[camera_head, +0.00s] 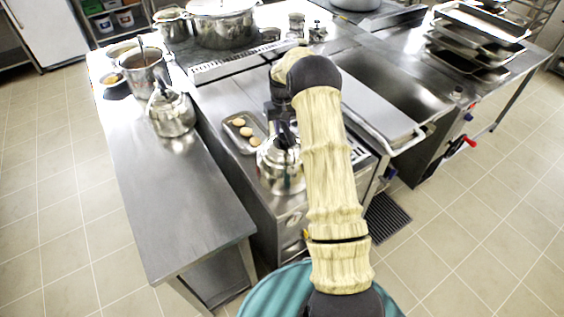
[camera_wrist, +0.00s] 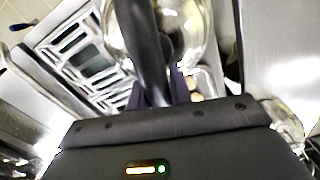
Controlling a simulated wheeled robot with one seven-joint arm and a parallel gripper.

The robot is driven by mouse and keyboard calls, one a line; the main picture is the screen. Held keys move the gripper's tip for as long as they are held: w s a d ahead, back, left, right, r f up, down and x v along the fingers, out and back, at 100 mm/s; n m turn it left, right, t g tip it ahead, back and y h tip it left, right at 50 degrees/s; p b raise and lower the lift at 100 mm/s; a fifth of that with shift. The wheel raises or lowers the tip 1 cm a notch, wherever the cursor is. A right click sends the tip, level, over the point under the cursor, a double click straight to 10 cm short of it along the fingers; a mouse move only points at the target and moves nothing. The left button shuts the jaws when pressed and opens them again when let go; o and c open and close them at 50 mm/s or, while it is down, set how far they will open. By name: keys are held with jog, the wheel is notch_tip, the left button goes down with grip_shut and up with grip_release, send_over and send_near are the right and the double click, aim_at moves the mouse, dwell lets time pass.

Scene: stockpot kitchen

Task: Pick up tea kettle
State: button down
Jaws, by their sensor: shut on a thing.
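A shiny steel tea kettle (camera_head: 281,178) is below my gripper (camera_head: 284,137), at the near end of the cooking block. In the wrist view its round body (camera_wrist: 196,35) and thick dark handle (camera_wrist: 143,45) fill the top middle. My gripper (camera_wrist: 160,92) is shut on this kettle's handle. My arm partly covers the kettle in the head view, and I cannot tell whether its base touches the surface. A second steel kettle (camera_head: 171,113) stands upright on the left counter, apart from my gripper.
A tray (camera_head: 237,133) with several round, pale items lies just behind the held kettle. The left steel counter (camera_head: 180,190) has clear space at its near end and a pot (camera_head: 146,78) farther back. Stacked trays (camera_head: 480,40) stand at right.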

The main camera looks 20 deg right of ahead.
dwell(0.5)
jog(key=shift+w, duration=0.1)
jog(key=shift+r, duration=0.15)
jog(key=shift+w+r, duration=0.1)
jog(key=shift+r, duration=0.1)
notch_tip(320, 180, up, 10)
jog(key=b, duration=0.3)
jog(key=shift+f+b, duration=0.25)
jog(key=shift+b, duration=0.1)
